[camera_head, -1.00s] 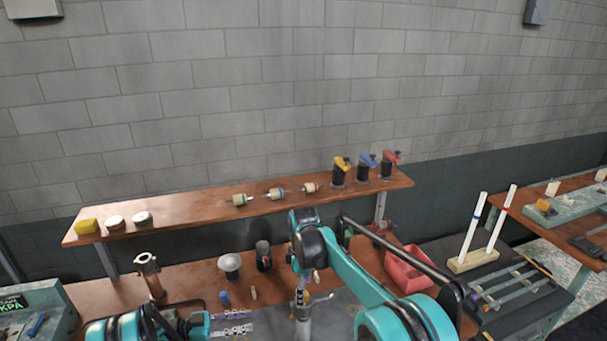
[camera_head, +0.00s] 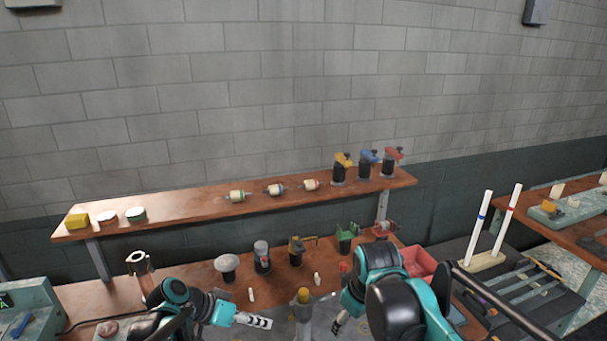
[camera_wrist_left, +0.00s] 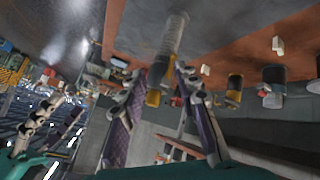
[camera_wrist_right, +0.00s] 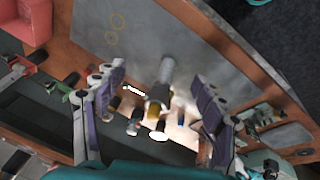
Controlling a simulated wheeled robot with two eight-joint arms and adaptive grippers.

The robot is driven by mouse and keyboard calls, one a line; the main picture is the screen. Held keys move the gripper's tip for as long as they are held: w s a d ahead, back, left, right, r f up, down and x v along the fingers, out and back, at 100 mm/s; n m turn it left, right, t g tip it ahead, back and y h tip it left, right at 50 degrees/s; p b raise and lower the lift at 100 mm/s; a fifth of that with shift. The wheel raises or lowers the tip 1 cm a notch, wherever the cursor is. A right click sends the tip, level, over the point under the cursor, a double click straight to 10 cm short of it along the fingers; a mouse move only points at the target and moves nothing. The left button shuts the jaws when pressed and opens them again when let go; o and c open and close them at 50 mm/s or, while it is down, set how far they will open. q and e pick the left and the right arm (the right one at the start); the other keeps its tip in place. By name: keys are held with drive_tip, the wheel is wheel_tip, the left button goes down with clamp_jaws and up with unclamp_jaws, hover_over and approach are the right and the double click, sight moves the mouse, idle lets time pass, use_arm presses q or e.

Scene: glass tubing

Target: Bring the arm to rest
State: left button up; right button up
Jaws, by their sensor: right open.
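My right gripper (camera_head: 340,322) is low over the bench's front, right of an upright metal post with a yellow top (camera_head: 303,298). Its fingers are spread and empty in the right wrist view (camera_wrist_right: 158,80). The post shows beyond and between those fingers (camera_wrist_right: 165,75). My left gripper (camera_head: 265,321) is left of the post, pointing right. In the left wrist view (camera_wrist_left: 158,85) its fingers are apart, with the post (camera_wrist_left: 172,40) beyond the gap. Neither gripper holds anything that I can see.
A raised wooden shelf (camera_head: 215,205) runs along the back, carrying several small items. Jars and clamps stand on the bench below. A red bin (camera_head: 418,262) and a rack with two white rods (camera_head: 487,260) are at the right.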

use_arm(q)
drive_tip(key=s+a+f+n+t+y+b, duration=0.1)
drive_tip(key=s+a+y+b, duration=0.1)
drive_tip(key=s, duration=0.4)
drive_tip(key=s+a+f+n+t+y+b, duration=0.1)
drive_tip(key=s+a+f+n+y+b, duration=0.1)
drive_tip(key=s, duration=0.4)
drive_tip(key=s+a+f+n+y+b, duration=0.2)
drive_tip(key=s+y, duration=0.2)
drive_tip(key=s, duration=0.3)
drive_tip(key=shift+t, duration=0.4)
use_arm(e)
drive_tip(key=s+d+f+m+t, duration=0.1)
drive_tip(key=s+d+f+m, duration=0.2)
drive_tip(key=s+f, duration=0.3)
drive_tip(key=s+d+f+m+t, duration=0.2)
drive_tip(key=s+f+m, duration=0.3)
drive_tip(key=s, duration=0.4)
drive_tip(key=shift+d+f+t+h, duration=0.3)
drive_tip(key=shift+d+f, duration=0.2)
drive_tip(key=shift+d, duration=0.3)
